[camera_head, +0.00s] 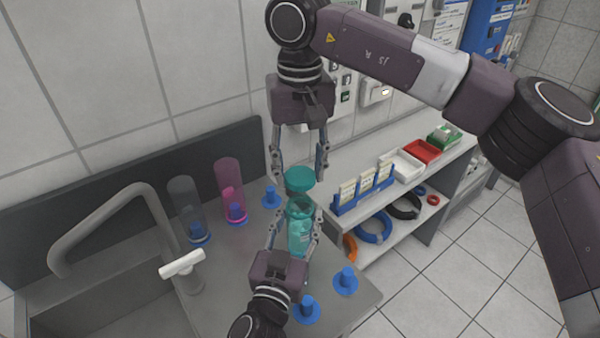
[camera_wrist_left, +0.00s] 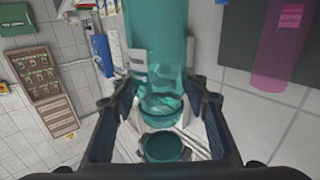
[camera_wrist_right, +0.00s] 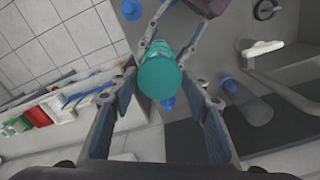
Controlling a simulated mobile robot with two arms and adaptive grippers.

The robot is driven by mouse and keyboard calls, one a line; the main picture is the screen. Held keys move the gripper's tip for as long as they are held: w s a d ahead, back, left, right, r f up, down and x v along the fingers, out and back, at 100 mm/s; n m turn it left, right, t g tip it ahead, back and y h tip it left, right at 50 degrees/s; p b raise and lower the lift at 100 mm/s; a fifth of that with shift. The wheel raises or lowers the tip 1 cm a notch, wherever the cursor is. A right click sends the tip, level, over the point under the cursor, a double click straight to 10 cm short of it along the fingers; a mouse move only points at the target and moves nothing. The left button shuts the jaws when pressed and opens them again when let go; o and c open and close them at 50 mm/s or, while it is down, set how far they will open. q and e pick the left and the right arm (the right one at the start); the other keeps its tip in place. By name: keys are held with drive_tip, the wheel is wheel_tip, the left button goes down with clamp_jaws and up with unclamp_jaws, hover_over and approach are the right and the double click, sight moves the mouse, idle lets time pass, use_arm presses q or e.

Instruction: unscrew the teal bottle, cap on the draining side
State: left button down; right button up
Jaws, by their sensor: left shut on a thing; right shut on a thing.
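The teal bottle (camera_head: 299,236) stands upright in the grip of my left gripper (camera_head: 295,222), above the counter. It also shows in the left wrist view (camera_wrist_left: 155,40). The teal cap (camera_head: 299,181) is just above the bottle's mouth, and a small gap shows between them in the head view. In the left wrist view the cap (camera_wrist_left: 167,147) also looks apart from the bottle. My right gripper (camera_head: 299,168) comes down from above and is shut on the cap, which shows between its fingers in the right wrist view (camera_wrist_right: 160,78). The bottle's base is partly hidden by my left gripper.
The draining counter (camera_head: 235,275) carries blue pegs, two at the front right (camera_head: 307,309) (camera_head: 346,281) and one behind (camera_head: 271,195). A clear cylinder (camera_head: 184,203) and a pink cylinder (camera_head: 229,182) stand at the back. The sink tap (camera_head: 110,222) is left. A shelf (camera_head: 375,212) with trays is right.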

use_arm(q)
drive_tip(key=c, duration=1)
unclamp_jaws()
drive_tip(key=shift+c, duration=0.2)
